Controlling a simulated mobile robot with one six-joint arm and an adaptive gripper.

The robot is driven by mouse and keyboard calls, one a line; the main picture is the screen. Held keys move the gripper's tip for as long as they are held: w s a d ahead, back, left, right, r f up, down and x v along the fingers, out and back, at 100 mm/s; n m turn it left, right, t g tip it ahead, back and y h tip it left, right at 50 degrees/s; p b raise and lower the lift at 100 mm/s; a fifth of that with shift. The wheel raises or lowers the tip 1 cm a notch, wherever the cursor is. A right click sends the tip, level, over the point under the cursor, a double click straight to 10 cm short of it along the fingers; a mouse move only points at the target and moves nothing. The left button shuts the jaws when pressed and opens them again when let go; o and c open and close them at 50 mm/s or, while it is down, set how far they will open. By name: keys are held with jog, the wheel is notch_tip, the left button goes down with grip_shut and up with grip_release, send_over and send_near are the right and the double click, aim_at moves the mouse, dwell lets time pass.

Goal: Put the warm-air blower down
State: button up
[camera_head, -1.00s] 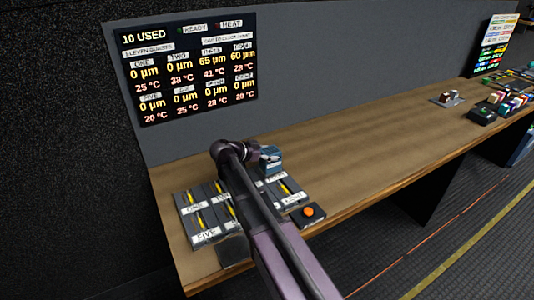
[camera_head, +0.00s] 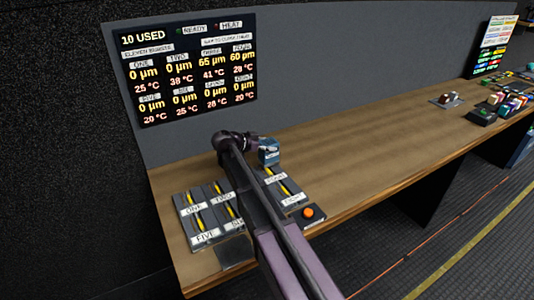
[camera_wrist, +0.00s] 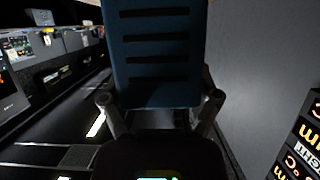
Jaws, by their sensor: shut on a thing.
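The warm-air blower (camera_head: 269,151) is a blue block at the end of my arm, above or near the back edge of the fader panels. In the wrist view the blower (camera_wrist: 155,50) fills the top middle, with dark slots across its face. My gripper (camera_wrist: 159,103) is shut on it, one finger at each side. In the head view my arm hides most of the gripper. I cannot tell whether the blower touches the panel or bench below.
Labelled fader panels (camera_head: 199,216) lie on the wooden bench (camera_head: 345,140), partly behind my arm. An orange button (camera_head: 308,212) sits on a box at their right. A readout screen (camera_head: 188,68) hangs behind. The bench middle is clear; small items (camera_head: 447,98) stand further right.

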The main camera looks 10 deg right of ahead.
aim_at(261, 151)
jog(key=shift+f+b, duration=1.55)
jog(key=shift+f, duration=0.2)
jog(key=shift+f, duration=0.2)
jog(key=o, duration=1.1)
jog(key=shift+o, duration=0.2)
jog(key=shift+r, duration=0.2)
jog(key=shift+r, duration=0.15)
jog(key=p+v, duration=0.4)
jog(key=v, duration=0.8)
jog(key=shift+p, duration=0.3)
jog(key=shift+s, duration=0.1)
